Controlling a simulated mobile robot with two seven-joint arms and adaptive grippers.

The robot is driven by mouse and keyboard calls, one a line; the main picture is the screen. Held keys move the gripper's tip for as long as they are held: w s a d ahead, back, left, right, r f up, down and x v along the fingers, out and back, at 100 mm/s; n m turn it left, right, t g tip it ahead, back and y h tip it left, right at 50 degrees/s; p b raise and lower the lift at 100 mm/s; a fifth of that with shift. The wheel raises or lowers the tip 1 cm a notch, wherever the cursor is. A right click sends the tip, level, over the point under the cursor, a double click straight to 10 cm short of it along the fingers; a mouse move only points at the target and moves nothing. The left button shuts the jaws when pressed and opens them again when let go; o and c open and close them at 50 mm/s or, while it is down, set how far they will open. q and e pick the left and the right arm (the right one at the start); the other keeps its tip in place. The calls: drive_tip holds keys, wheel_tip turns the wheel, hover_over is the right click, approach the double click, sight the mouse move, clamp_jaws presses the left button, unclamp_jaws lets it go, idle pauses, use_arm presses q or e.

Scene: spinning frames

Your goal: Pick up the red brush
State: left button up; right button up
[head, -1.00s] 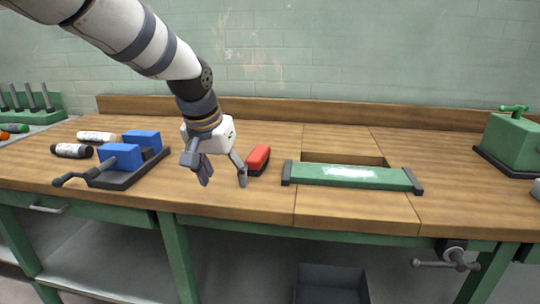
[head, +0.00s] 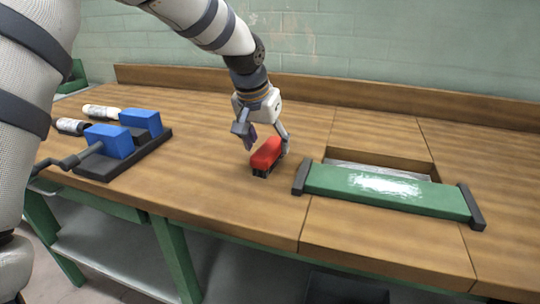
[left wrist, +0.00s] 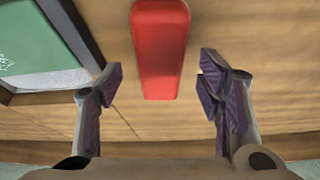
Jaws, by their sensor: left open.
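The red brush (head: 266,154) has a red top and dark bristles underneath. It lies on the wooden workbench, left of the green panel. My left gripper (head: 266,142) is open above the far end of the brush, with a finger to each side in the head view. In the left wrist view the brush (left wrist: 160,48) shows as a red block just beyond and between the open fingertips (left wrist: 160,80), with gaps on both sides. I cannot tell how high the fingertips are above the bench. My right gripper is not in view.
A green panel (head: 340,181) with dark end bars lies close to the right of the brush, in front of a recess in the bench. A blue-jawed vise (head: 110,141) and white cylinders (head: 101,111) stand to the left. The bench (head: 215,190) is clear in front of the brush.

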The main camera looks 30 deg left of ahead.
sight(268, 147)
use_arm(q)
drive_tip(key=x, duration=0.2)
drive_tip(key=shift+f, duration=0.35)
drive_tip(key=shift+w+f, duration=0.2)
drive_tip(key=shift+f, duration=0.05)
drive_tip(key=shift+r, duration=0.25)
drive_tip(key=shift+f, duration=0.3)
drive_tip(key=c, duration=1.3)
